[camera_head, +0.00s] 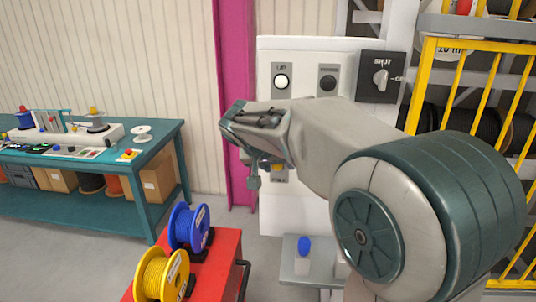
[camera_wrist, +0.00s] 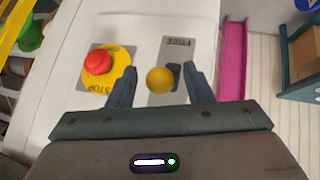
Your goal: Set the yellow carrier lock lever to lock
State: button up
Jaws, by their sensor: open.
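The yellow ball knob of the carrier lock lever (camera_wrist: 160,80) shows in the wrist view on a grey plate with a dark slot. The word FREE reads upside down at the plate's top edge; any other marking is hidden. My gripper (camera_wrist: 163,71) is open, with one finger on each side of the knob and a gap on both sides. Whether the fingertips are level with the knob in depth, I cannot tell.
A red STOP button (camera_wrist: 97,62) on a yellow disc sits left of the lever in the wrist view. Higher on the panel are an UP button (camera_head: 282,82), a dark button (camera_head: 327,83) and a SHUT switch (camera_head: 381,78). A red cart (camera_head: 215,265) carries blue and yellow reels.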

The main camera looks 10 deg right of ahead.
jog(key=b+v, duration=0.1)
jog(key=v, duration=1.1)
jog(key=shift+s+f, duration=0.1)
jog(key=s+d+f+n+g+y, duration=0.1)
jog(key=s+d+f+y, duration=0.1)
jog(key=s+f, duration=0.8)
jog(key=s+d+f+n+g+y, duration=0.2)
jog(key=s+d+f+y, duration=0.1)
jog(key=s+f, duration=0.8)
jog(key=shift+d+f+n, duration=0.3)
jog(key=shift+d, duration=0.05)
